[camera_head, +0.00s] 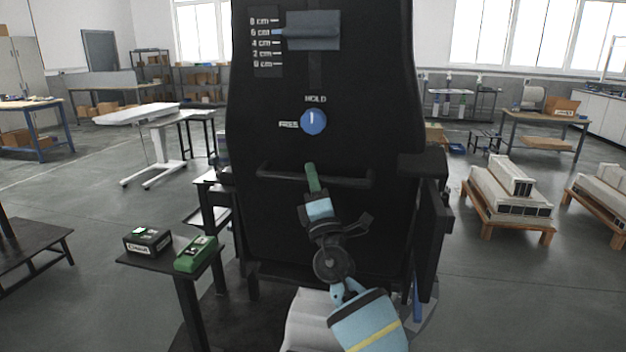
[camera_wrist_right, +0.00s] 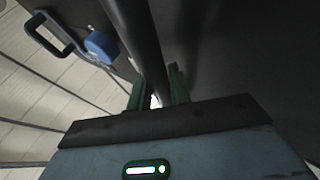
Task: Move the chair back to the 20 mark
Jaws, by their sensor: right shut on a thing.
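The chair's tall black back (camera_head: 270,210) fills the middle of the head view. Its upper left carries a white cm scale (camera_head: 264,42); a grey-blue slider plate (camera_head: 313,30) has its pointer by the second line from the top, apparently 6. I can make out no 20 on it. Below is a blue round knob (camera_head: 313,122) under the word HOLD; a blue knob also shows in the right wrist view (camera_wrist_right: 101,45). My right gripper (camera_head: 312,178) is shut on the black horizontal bar (camera_head: 345,182). In the wrist view the bar (camera_wrist_right: 134,35) runs between its green fingers. My left gripper is out of view.
A small dark table (camera_head: 190,275) at the left holds a black box (camera_head: 147,241) and a green device (camera_head: 196,254). A black side panel (camera_head: 430,240) stands right of the back. Loaded pallets (camera_head: 508,195) are at the right. Open floor lies on both sides.

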